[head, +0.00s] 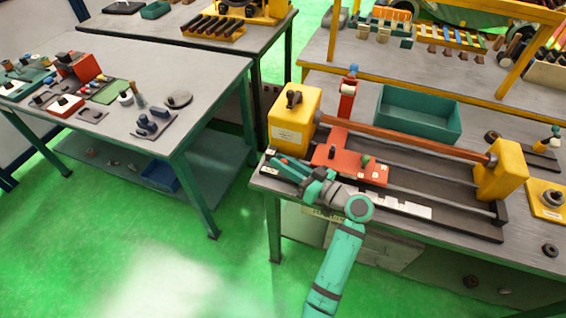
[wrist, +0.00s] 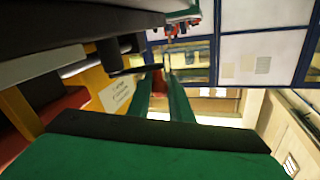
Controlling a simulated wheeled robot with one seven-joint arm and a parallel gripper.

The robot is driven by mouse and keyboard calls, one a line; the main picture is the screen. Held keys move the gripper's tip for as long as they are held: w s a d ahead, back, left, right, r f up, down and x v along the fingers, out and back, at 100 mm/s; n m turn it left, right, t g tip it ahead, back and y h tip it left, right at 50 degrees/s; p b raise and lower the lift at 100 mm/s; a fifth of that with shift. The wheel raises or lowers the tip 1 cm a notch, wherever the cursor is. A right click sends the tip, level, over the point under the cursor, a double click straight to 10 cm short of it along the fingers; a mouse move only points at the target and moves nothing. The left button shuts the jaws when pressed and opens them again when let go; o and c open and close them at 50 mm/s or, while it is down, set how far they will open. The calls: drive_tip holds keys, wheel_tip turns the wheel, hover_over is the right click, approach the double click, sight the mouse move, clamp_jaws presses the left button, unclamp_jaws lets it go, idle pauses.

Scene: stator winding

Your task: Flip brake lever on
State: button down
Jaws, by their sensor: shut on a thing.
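The winding machine has a yellow headstock (head: 294,118) at its left end, with a dark knob on top. My gripper (head: 277,160) is at the front left corner of the machine, low beside the headstock. A small red end of the brake lever (head: 284,160) shows at the fingers. In the wrist view my two green fingers (wrist: 165,88) reach forward, with a reddish piece (wrist: 158,76) between their tips. The gripper is shut on this piece, which looks like the lever's handle. The rest of the lever is hidden by the fingers and the machine.
An orange-red carriage plate (head: 350,158) and a long brown shaft (head: 400,139) lie right of the gripper. A yellow tailstock (head: 502,170) stands at the right end. A green tray (head: 418,114) is behind. Another workbench (head: 205,70) is at left, across open green floor.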

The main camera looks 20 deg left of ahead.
drive_tip(key=c, duration=1.9)
unclamp_jaws()
drive_tip(key=shift+a+f, duration=0.1)
drive_tip(key=shift+a, duration=0.05)
drive_tip(key=v, duration=1)
drive_tip(key=shift+s+d, duration=0.15)
drive_tip(key=shift+d, duration=0.25)
